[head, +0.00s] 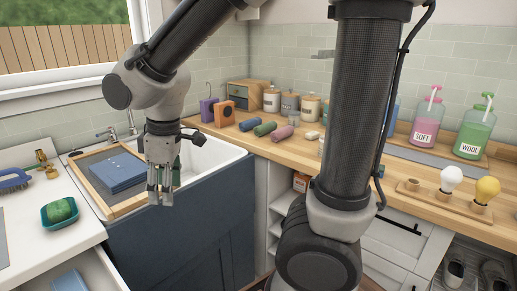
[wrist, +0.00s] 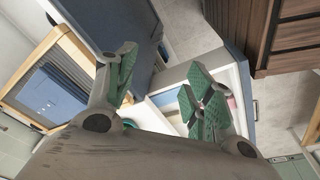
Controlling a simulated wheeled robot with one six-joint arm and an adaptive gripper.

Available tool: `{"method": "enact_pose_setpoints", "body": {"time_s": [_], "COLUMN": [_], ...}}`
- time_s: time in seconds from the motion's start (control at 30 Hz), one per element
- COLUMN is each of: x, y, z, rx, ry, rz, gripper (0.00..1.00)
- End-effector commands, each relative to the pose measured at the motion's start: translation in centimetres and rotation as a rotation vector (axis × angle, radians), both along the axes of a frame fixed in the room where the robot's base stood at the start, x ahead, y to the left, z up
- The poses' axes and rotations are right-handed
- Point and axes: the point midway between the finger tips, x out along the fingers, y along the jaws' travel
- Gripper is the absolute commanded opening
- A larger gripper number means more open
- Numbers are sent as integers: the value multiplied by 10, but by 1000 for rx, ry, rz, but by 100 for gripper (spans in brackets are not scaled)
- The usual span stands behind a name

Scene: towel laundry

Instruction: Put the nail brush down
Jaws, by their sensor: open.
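A blue brush (head: 14,181), which looks like the nail brush, lies on the white counter at the far left of the head view, partly cut off by the picture edge. My gripper (head: 160,192) hangs fingers down in front of the sink, to the right of the brush and well apart from it. In the wrist view my gripper (wrist: 165,88) has its green-padded fingers spread, with nothing between them. I cannot make out the brush in the wrist view.
A wooden-framed washboard (head: 92,206) with a folded blue towel (head: 117,171) lies over the sink's left side. An open drawer (head: 88,266) juts out below the left counter. Rolled towels and bottles line the right counter.

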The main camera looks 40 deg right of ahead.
Motion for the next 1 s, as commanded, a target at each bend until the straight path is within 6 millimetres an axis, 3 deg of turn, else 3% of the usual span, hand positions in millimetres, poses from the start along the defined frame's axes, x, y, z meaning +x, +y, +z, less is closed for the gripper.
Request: {"method": "enact_pose_setpoints", "body": {"time_s": [0.03, 0.2, 0.3, 0.4, 0.6, 1.0], "x": [-1, -32, -59, -84, -111, -113], "y": [-35, -131, -172, -200, -222, -223], "z": [16, 52, 64, 71, 74, 74], "rx": [24, 85, 116, 140, 162, 163], "ry": [-22, -78, -113, -142, -170, -171], "rz": [-117, -491, -686, -838, -987, -997], "gripper": [52, 52, 52, 52, 52, 52]}}
